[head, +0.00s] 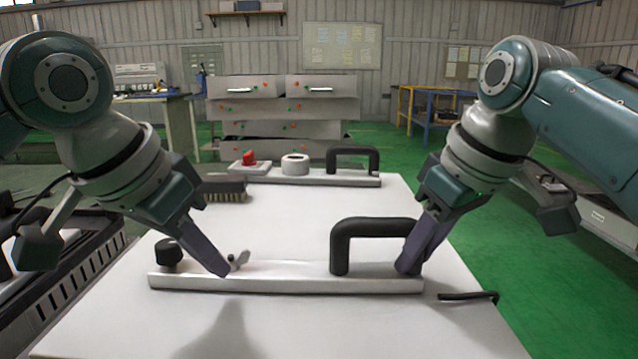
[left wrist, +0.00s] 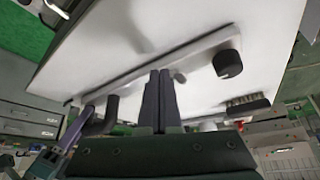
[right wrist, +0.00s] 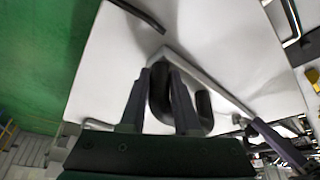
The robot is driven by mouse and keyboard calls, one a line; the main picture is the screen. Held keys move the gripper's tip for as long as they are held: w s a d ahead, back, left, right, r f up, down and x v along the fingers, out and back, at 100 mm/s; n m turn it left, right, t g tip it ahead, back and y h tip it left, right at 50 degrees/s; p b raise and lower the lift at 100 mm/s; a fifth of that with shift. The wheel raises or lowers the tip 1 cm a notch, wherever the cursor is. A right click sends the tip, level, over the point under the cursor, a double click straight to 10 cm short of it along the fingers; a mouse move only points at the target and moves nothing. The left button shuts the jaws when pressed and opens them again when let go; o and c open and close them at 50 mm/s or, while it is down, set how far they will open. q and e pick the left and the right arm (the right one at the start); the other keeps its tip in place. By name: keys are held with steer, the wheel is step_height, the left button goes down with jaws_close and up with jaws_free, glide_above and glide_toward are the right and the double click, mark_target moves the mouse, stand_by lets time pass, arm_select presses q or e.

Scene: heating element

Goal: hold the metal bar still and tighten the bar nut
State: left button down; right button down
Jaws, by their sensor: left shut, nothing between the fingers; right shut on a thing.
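The light metal bar (head: 290,280) lies across the front of the white table. It carries a round black knob (head: 169,253) at its left end and a black bridge handle (head: 372,227) at its right. A small wing-shaped bar nut (head: 241,259) sits on the bar right of the knob. My left gripper (head: 224,271) is shut and empty, its tips just left of the nut; I cannot tell whether they touch it. My right gripper (head: 408,266) is shut on the handle's right leg. In the right wrist view its fingers are either side of the handle (right wrist: 160,92).
A black hex key (head: 470,296) lies right of the bar. A brush (head: 222,190) lies at the back left. The middle of the table is clear.

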arm_select(q)
steer(key=shift+w, duration=0.1)
steer(key=shift+w+a, duration=0.1)
steer(key=shift+a, duration=0.3)
stand_by(0.6)
steer(key=shift+a, duration=0.15)
steer(key=shift+w+a, duration=0.45)
steer(key=shift+w, duration=0.05)
steer(key=shift+a, duration=0.1)
stand_by(0.3)
steer(key=shift+s+a, duration=0.2)
step_height(320, 180, up, 6)
stand_by(0.4)
